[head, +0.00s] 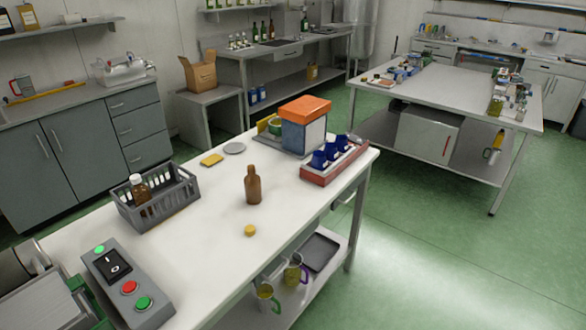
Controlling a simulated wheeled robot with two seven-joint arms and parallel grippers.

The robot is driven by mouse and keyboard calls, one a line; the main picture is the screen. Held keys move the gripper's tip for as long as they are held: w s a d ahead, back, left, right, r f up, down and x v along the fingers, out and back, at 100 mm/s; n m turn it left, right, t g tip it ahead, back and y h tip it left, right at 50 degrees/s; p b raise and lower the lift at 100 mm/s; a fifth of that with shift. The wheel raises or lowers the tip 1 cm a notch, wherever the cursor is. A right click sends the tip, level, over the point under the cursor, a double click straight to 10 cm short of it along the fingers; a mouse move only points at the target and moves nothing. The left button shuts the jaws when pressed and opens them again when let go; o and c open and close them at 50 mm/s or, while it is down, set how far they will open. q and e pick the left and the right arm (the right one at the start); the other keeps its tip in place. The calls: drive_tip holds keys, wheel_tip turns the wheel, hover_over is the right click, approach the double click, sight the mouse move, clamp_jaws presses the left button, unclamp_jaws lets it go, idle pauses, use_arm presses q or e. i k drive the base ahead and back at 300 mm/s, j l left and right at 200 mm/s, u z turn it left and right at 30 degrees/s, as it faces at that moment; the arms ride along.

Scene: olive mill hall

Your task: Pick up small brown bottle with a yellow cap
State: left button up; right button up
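A small brown bottle (253,188) stands upright on the white table (205,240), near its middle. Its top looks brown, and no yellow cap shows on it. A small round yellow piece (250,230), which looks like a cap, lies on the table in front of the bottle, apart from it. Another brown bottle (139,188) with a white cap stands in a grey crate (167,205) to the left. Neither of my grippers shows in the head view.
A control box with buttons (128,285) stands at the table's near left. A red tray with blue cups (335,165), an orange-lidded box (304,128) and a yellow block (212,160) stand or lie toward the back. The tabletop around the bottle is clear.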

sight(251, 181)
drive_tip(key=i+l+u, duration=0.2)
drive_tip(key=i+l, duration=0.15)
drive_tip(key=l, duration=0.25)
drive_tip(key=i+l+u, duration=0.1)
drive_tip(key=l, duration=0.25)
drive_tip(key=i+l+u, duration=0.1)
drive_tip(key=l, duration=0.25)
drive_tip(key=i, duration=0.1)
